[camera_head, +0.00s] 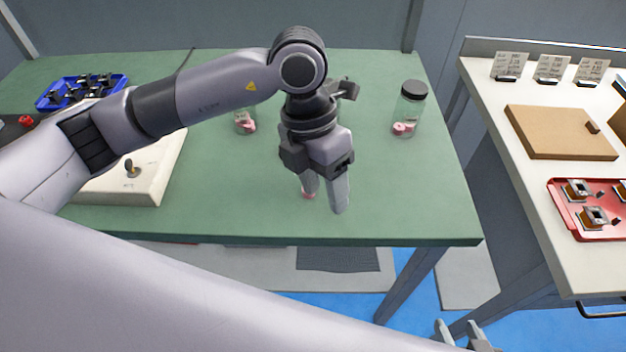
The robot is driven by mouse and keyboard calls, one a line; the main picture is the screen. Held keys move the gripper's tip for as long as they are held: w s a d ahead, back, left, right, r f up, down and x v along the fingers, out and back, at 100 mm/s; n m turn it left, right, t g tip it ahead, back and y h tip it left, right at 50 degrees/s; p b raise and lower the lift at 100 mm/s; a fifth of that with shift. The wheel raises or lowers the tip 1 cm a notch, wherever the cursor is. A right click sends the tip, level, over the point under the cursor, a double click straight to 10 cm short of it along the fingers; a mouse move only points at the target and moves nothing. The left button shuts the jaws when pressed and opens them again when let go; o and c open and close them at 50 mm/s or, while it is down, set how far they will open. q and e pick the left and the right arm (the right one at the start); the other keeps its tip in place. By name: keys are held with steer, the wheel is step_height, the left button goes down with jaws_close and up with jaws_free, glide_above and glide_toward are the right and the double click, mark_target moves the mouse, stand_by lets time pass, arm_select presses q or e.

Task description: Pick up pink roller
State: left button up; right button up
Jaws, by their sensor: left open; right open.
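A small pink piece, seemingly the pink roller (307,195), lies on the green table (400,200) near its front edge. It is mostly hidden by a finger of my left gripper (325,203). My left gripper points down over it with its fingers apart; I cannot tell whether they touch it. More pink pieces sit in a clear jar with a black lid (411,110) at the right and in another clear jar (245,122) behind my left arm. My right gripper (458,336) is open and empty at the bottom edge, below table height.
A white machine base (155,170) with a small knob stands on the left of the table. A blue tray of dark parts (83,90) is at the back left. A separate white bench at the right holds a brown board (560,135) and a red tray (572,225).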

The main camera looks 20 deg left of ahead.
arm_select(q)
steer(key=w+a, duration=0.1)
steer(key=w+a+y, duration=0.1)
steer(key=w+a+r+t+y, duration=0.1)
steer(key=shift+w+a+n, duration=0.1)
steer(key=shift+a+n, duration=0.2)
steer(key=shift+w+a+f, duration=0.15)
steer(key=shift+w+a, duration=0.1)
steer(key=shift+a, duration=0.05)
steer(key=f, duration=0.6)
steer(key=shift+w+d+f+p, duration=0.2)
steer(key=shift+d+f+p, duration=0.05)
steer(key=shift+f+p, duration=0.1)
jaws_close()
